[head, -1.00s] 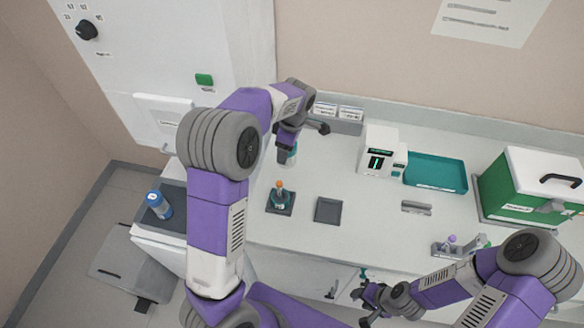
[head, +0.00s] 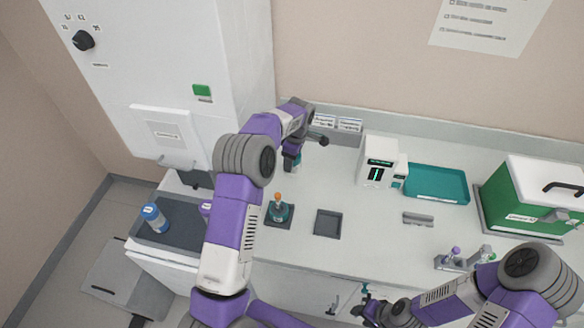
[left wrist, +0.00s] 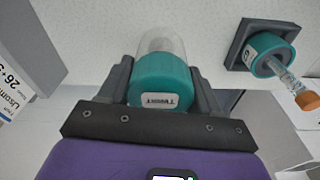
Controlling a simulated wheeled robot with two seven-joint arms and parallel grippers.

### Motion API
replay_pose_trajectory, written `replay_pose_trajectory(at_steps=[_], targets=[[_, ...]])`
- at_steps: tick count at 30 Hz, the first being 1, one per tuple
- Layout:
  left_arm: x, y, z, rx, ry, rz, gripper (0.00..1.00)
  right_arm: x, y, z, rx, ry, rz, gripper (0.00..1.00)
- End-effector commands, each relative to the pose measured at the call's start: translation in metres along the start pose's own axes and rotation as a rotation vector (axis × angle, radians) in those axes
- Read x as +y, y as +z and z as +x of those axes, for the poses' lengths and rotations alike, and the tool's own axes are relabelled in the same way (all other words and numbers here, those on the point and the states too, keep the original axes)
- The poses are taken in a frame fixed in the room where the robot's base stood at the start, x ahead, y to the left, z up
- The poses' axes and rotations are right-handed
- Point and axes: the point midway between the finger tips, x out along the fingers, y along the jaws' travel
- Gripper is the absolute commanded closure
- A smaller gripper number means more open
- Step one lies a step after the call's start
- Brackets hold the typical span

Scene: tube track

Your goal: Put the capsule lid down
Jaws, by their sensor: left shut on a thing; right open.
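The capsule lid (left wrist: 161,80), a teal labelled cap with a clear dome, is held between the fingers of my left gripper (left wrist: 165,88). In the head view my left gripper (head: 294,158) is over the back left of the counter, and only a bit of teal shows beneath it. I cannot tell whether the lid touches the counter. The capsule base (head: 279,212), teal with an orange-capped tube standing in it, sits on a dark square pad to the front; it also shows in the left wrist view (left wrist: 268,55). My right gripper (head: 366,306) is open near the counter's front edge, low and partly hidden.
An empty dark square pad (head: 328,223) lies right of the base. Behind are a white device (head: 377,163), a teal tray (head: 437,184) and a green box (head: 520,200). A grey rack (head: 455,262) stands front right.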

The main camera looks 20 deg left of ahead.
Motion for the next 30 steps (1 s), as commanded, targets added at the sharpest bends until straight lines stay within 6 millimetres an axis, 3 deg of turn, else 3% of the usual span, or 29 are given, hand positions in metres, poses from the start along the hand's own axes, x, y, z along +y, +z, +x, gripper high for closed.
replay_pose_trajectory(at_steps=[8, 20, 21, 26, 30], targets=[[-0.001, 0.004, 0.042, 0.000, -0.004, 0.000, 0.79, 0.000, 0.000, 0.000, 0.000, 0.000, 0.000, 0.57], [-0.001, 0.005, 0.049, 0.000, -0.001, 0.000, 0.79, 0.001, 0.000, 0.004, 0.000, 0.000, 0.000, 0.57], [-0.001, 0.005, 0.049, 0.000, -0.001, 0.000, 0.34, 0.001, 0.000, 0.003, 0.000, 0.000, 0.000, 0.57], [-0.001, 0.005, 0.048, 0.000, -0.001, 0.000, 0.11, 0.001, 0.000, 0.003, 0.000, 0.000, 0.000, 0.57], [-0.001, 0.005, 0.048, 0.000, -0.001, 0.000, 0.11, 0.001, 0.000, 0.003, 0.000, 0.000, 0.000, 0.57]])
